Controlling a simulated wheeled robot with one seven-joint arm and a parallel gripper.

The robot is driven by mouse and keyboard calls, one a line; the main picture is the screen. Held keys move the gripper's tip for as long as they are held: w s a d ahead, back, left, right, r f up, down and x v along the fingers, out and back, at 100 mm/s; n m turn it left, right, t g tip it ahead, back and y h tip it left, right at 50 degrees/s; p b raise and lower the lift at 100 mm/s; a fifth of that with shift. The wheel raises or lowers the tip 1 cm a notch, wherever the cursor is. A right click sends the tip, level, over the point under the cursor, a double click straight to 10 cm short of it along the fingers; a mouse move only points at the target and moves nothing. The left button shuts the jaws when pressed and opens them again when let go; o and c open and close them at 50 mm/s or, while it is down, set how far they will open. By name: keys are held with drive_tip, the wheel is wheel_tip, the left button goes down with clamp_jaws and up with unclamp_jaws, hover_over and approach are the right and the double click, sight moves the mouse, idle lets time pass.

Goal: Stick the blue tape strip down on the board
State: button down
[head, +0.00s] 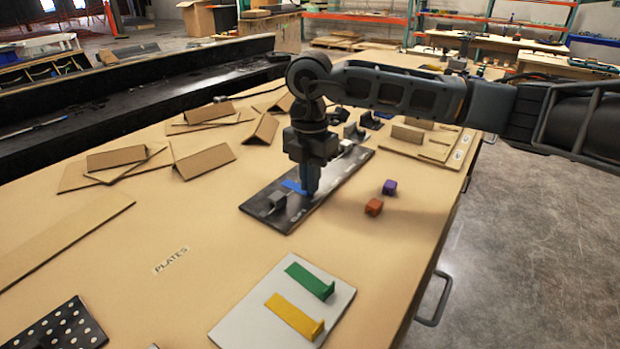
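The blue tape strip (293,187) lies across a long dark board (272,218) in the middle of the table. Its right part is hidden by my gripper. My gripper (309,192) points straight down over the board at the strip's right end. Its fingertips are at or just above the board surface; I cannot tell whether they touch the strip. The fingers show as one narrow dark shape, so open or shut cannot be told. A small grey block (277,200) sits on the board left of my gripper.
A light plate (245,318) near the front carries a green strip (310,281) and a yellow strip (293,317), each with a raised end. Cardboard pieces (204,161) lie left; the table around the PLATES label is clear.

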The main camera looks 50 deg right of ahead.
drive_tip(key=c, duration=1.2)
unclamp_jaws()
drive_tip(key=shift+c, duration=0.2)
wheel_tip(320, 180, up, 8)
drive_tip(key=shift+f+b, duration=0.1)
drive_tip(key=shift+b, duration=0.45)
